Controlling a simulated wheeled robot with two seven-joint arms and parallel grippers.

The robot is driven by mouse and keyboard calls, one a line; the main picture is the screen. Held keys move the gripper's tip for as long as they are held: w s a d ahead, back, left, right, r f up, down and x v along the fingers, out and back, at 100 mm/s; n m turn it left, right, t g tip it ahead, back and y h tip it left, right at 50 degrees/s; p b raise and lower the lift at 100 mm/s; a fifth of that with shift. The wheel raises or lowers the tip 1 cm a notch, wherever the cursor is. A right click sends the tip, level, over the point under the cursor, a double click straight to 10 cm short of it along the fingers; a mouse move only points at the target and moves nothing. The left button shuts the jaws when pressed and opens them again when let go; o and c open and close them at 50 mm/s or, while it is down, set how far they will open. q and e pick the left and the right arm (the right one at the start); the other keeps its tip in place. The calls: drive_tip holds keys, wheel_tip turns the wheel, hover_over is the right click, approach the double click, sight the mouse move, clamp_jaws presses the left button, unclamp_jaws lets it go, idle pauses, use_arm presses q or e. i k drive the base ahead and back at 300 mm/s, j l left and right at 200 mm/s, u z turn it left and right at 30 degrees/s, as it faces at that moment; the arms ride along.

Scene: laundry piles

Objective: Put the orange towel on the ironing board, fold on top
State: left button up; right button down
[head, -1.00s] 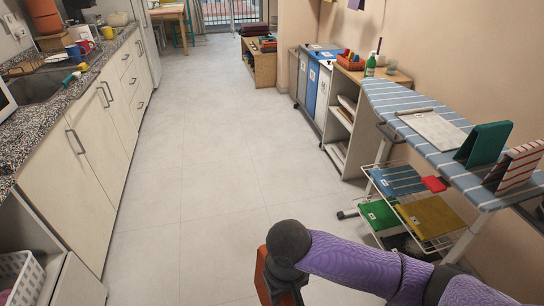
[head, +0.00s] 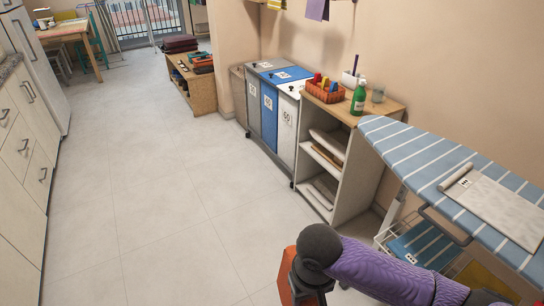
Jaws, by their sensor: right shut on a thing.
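The ironing board (head: 410,150), blue with white stripes, runs along the right side and is cut off by the right edge. A pale cloth or mat with a small label (head: 495,205) lies on it. My right gripper (head: 306,293) is low in the middle, pointing down, left of the board and apart from it. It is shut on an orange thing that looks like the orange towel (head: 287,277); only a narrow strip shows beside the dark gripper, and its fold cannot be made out. My left gripper is not in view.
A wooden shelf unit (head: 345,190) carries a green bottle (head: 359,97) and an orange basket (head: 324,92). Bins (head: 270,118) stand beyond it. A rack with a blue towel (head: 422,243) is under the board. A low bench (head: 203,92) holds folded cloths. The floor at left is clear.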

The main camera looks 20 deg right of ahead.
sight(414, 148)
drive_tip(key=i+z, duration=0.35)
drive_tip(key=i, duration=0.2)
drive_tip(key=i+j+z, duration=0.1)
drive_tip(key=i+z, duration=0.25)
drive_tip(key=i, duration=0.2)
